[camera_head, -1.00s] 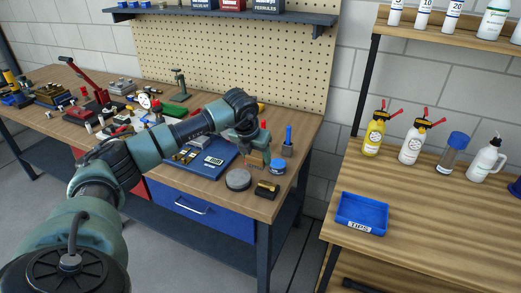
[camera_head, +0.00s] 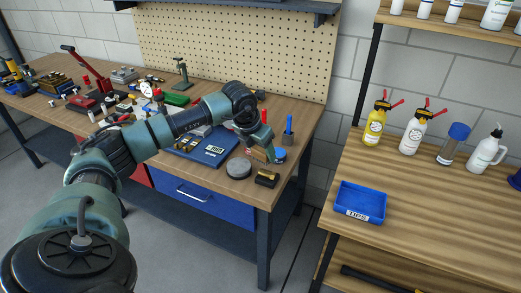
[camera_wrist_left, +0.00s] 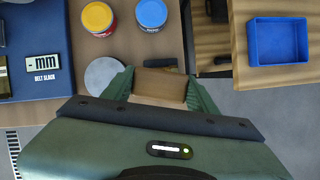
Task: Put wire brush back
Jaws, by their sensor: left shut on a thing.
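My left gripper (camera_head: 261,147) is over the front right corner of the workbench. It is shut on a brown wooden block, which looks like the wire brush (camera_head: 258,155). In the left wrist view the block (camera_wrist_left: 160,86) sits between the two green fingers of the gripper (camera_wrist_left: 162,92). Any bristles are hidden. My right gripper is not in view.
Near the gripper are a grey disc (camera_head: 238,168), a black and gold item (camera_head: 267,178), a blue-lidded tin (camera_head: 279,156) and a pen cup (camera_head: 288,140). A blue case (camera_head: 215,150) lies left. A blue tray (camera_head: 360,203) is on the right table, beyond a gap.

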